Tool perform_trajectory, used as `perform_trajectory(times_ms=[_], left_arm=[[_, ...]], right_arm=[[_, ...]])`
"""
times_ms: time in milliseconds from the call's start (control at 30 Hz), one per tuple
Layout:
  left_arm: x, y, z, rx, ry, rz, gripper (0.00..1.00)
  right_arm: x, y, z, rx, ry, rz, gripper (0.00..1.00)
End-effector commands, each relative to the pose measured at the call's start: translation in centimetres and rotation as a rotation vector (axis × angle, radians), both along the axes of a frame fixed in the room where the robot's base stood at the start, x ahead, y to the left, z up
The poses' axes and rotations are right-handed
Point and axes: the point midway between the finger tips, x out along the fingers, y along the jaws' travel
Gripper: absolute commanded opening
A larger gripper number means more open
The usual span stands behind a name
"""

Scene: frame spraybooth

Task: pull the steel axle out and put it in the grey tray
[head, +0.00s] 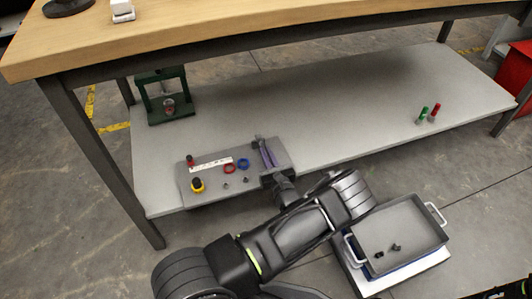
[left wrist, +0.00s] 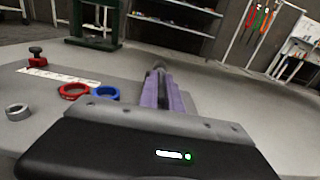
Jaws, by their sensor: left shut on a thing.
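My left gripper (head: 266,153) reaches over the grey fixture plate (head: 188,176) on the lower shelf. Its purple-faced fingers are shut on a thin dark grey piece, seemingly the steel axle; the fingers hide most of it. In the left wrist view the gripper's fingers (left wrist: 165,92) point away from me, with a dark end (left wrist: 159,66) showing at their tips. I cannot tell whether the axle is still in its seat. The grey tray (head: 432,232) lies at lower right, with small dark parts in it.
A green press frame (head: 166,95) stands behind. Green and red pegs (head: 423,114) stand farther right. The wooden tabletop (head: 250,22) overhangs the shelf.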

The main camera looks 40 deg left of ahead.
Motion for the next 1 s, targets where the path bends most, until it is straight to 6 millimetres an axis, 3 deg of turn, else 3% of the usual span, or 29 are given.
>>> perform_trajectory(times_ms=[1000], left_arm=[[-2.3, -3.4, 0.1, 0.0, 0.0, -0.001, 0.0]], right_arm=[[0.0, 0.0, 1.4, 0.0, 0.0, 0.0, 0.36]])
